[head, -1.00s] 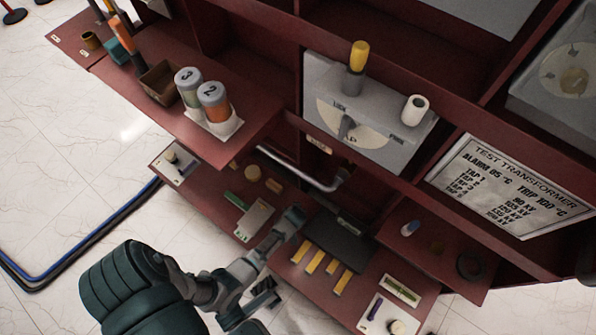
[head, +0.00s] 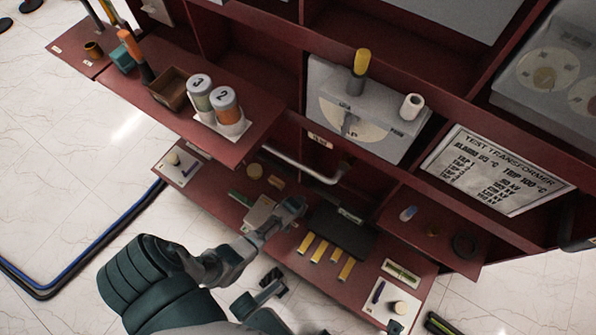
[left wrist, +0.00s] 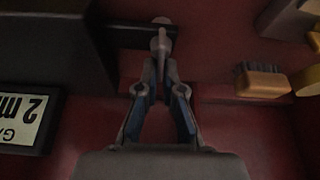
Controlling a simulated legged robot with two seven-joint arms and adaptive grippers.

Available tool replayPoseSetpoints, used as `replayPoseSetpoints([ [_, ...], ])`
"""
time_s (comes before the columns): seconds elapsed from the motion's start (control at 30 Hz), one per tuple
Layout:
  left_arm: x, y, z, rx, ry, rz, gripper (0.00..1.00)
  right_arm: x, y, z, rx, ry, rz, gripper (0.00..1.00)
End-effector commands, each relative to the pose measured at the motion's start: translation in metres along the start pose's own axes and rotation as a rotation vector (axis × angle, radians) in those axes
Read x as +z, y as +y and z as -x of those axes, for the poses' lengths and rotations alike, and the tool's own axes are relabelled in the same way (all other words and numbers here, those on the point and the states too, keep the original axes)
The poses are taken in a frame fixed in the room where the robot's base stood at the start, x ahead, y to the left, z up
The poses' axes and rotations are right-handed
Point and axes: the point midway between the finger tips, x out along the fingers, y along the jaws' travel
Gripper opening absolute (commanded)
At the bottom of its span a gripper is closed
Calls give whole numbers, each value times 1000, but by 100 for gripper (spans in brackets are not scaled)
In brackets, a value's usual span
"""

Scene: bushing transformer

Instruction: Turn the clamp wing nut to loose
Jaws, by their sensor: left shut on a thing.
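My left gripper (head: 300,206) reaches in from the lower left to the lower shelf, beside a dark block (head: 342,232). In the left wrist view its fingers (left wrist: 160,62) are closed together at their tips on a small grey piece (left wrist: 160,40), which looks like the wing nut. This piece sits at a short dark bar (left wrist: 188,32) that comes out from the dark block (left wrist: 55,40). The fingertips cover part of it, and its turn angle is not clear. A grey and black piece (head: 268,287) at the bottom of the head view may be my right gripper; its finger state is not clear.
A label plate (left wrist: 30,118) reading "2 m" lies left of the fingers, and a brush (left wrist: 261,80) lies right. An upper shelf (head: 262,132) with two numbered jars (head: 228,105) overhangs the area. A bent metal pipe (head: 300,168) runs behind the gripper.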

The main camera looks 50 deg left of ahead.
Motion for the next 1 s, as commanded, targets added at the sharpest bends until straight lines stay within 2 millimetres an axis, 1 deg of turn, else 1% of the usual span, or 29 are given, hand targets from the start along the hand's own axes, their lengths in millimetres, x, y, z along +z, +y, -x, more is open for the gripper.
replayPoseSetpoints([
  [0.27, 1, 1, -1, 28, -3, -68, 0, -3, -1, 2, 4, -12, -1, 40],
  [0.67, 2, 1, -1, 31, -4, -75, 0, -2, 0, 4, 13, -17, -1, 40],
  [0.7, 2, 1, -1, 31, -4, -75, 11, -2, 0, 4, 13, -17, -1, 40],
  [0.77, 2, 1, -1, 31, -4, -75, 26, -2, 0, 3, 14, -17, -1, 40],
  [0.8, 2, 1, -1, 31, -3, -75, 31, -2, 0, 3, 14, -17, 0, 40],
  [1.0, 1, 0, -1, 31, -2, -75, 31, -3, 0, 2, 13, -13, 0, 40],
])
